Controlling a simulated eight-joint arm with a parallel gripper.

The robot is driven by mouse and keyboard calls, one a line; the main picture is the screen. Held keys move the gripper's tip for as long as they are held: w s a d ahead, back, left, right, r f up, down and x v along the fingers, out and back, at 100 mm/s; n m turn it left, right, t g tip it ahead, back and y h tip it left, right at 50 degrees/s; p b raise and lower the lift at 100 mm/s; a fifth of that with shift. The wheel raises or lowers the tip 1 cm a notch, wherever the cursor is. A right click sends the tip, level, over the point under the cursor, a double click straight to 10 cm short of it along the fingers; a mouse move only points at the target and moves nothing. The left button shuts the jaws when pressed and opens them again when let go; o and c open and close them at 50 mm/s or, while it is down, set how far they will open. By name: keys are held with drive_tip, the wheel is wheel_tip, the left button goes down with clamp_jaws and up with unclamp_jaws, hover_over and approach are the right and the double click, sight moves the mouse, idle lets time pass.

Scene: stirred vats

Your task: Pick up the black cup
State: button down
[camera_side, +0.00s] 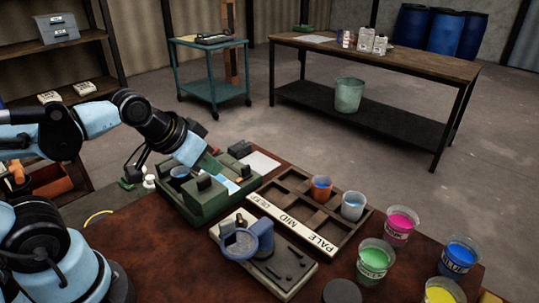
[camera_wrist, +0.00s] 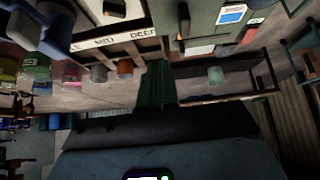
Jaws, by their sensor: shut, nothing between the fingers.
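A dark, near-black round thing (camera_side: 342,291) stands at the bottom edge of the side view, partly cut off. It may be the black cup, but I cannot tell for sure. My gripper (camera_side: 213,167) is over the green machine (camera_side: 193,205), well to the left of and behind the dark round thing. Its dark green fingers (camera_wrist: 157,68) are shut together with nothing between them in the wrist view. I see no clear black cup in the wrist view.
A wooden tray (camera_side: 281,199) labelled PALE, MID holds an orange cup (camera_side: 321,187) and a clear cup (camera_side: 353,204). Pink (camera_side: 400,226), green (camera_side: 374,262), blue (camera_side: 458,258) and yellow (camera_side: 441,293) paint pots stand at right.

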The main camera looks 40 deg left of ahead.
drive_tip(key=shift+s+d, duration=0.1)
drive_tip(key=shift+s, duration=0.1)
drive_tip(key=c, duration=1.8)
unclamp_jaws()
drive_tip(key=o, duration=1.1)
